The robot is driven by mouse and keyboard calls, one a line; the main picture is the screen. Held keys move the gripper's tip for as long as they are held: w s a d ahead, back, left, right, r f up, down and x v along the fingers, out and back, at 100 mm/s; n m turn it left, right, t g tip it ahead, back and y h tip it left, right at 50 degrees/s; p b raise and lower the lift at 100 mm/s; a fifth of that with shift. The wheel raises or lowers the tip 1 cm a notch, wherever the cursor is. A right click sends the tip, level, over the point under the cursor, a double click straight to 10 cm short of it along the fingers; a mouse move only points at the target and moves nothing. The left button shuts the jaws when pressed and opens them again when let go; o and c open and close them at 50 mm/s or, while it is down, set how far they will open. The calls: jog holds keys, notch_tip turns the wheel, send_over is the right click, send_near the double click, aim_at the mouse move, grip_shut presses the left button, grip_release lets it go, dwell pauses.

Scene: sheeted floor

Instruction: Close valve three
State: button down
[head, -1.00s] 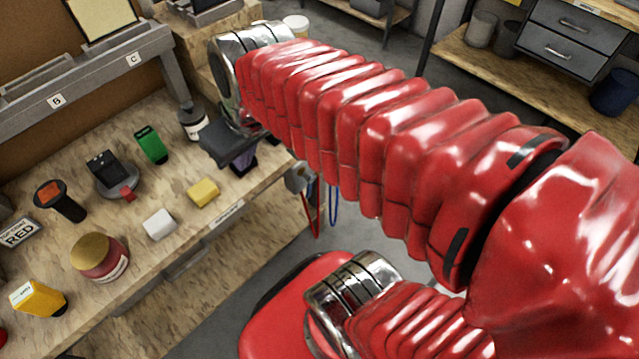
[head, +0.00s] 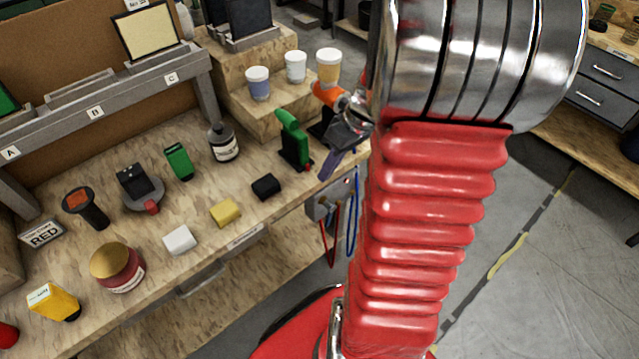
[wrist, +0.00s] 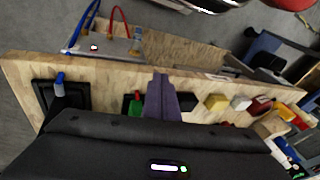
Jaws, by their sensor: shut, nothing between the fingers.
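A green-handled valve-like fixture (head: 293,140) stands upright on a black base near the right end of the bench. It shows in part in the wrist view (wrist: 136,106). A blue-handled fixture on a black plate (wrist: 60,88) is at the bench's left end in the wrist view. An orange part (head: 328,94) is beside my wrist in the head view; I cannot tell what it belongs to. No number three is readable. My gripper (head: 327,168), with purple fingers, is shut and empty, just right of the green handle in the head view. Its fingers (wrist: 160,85) also show in the wrist view.
Black (head: 265,187), yellow (head: 225,212) and white (head: 180,240) blocks line the bench's front. A dark bottle (head: 223,143) stands behind. Cups (head: 295,67) stand on a wooden step. A hose panel (head: 330,203) is on the bench's end. Open floor (head: 545,240) is at right.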

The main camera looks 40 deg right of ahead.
jog(key=s+d+f+t+y, duration=0.1)
jog(key=s+d+f, duration=0.1)
jog(key=d+f, duration=0.4)
jog(key=s+d+f+t+y, duration=0.1)
jog(key=s+d+f+t, duration=0.1)
jog(key=d+f, duration=0.4)
jog(key=shift+s+d+f, duration=0.4)
jog(key=shift+s+f, duration=0.4)
jog(key=shift+s, duration=0.05)
jog(key=w+a+f, duration=0.3)
jog(key=a+f, duration=0.4)
jog(key=a, duration=0.2)
jog(key=shift+w, duration=0.4)
jog(key=shift+a, duration=0.15)
